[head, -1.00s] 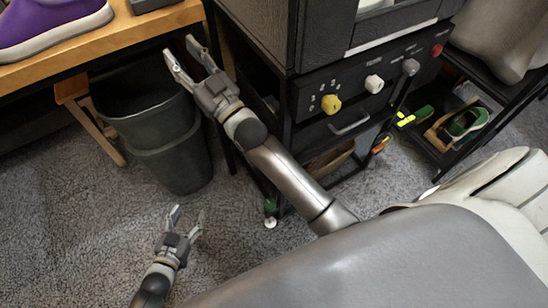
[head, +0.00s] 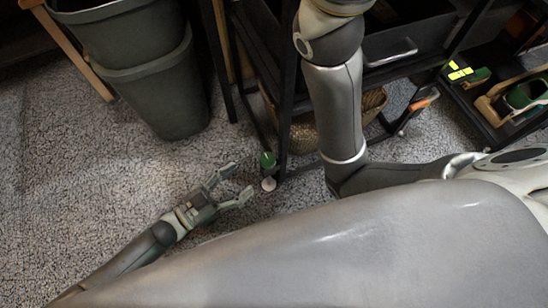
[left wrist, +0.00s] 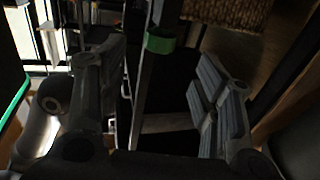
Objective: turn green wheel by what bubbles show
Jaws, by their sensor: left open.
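A small green wheel (head: 267,160) sits low on the black rack's front leg, above a round white foot (head: 268,184). It also shows as a green band in the left wrist view (left wrist: 160,42). My left gripper (head: 241,181) is open just left of the wheel, near the carpet, with its fingers pointing towards it and nothing between them. A green item with bright yellow patches (head: 462,72) lies on a low shelf at the right; it may be a level, but no bubbles can be made out. My right gripper is out of view beyond the top edge.
The black rack (head: 291,70) holds a wicker basket (head: 303,133) low down. A dark grey bin (head: 165,90) stands left of it. My right arm crosses in front of the rack. Open carpet (head: 70,190) lies at the left.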

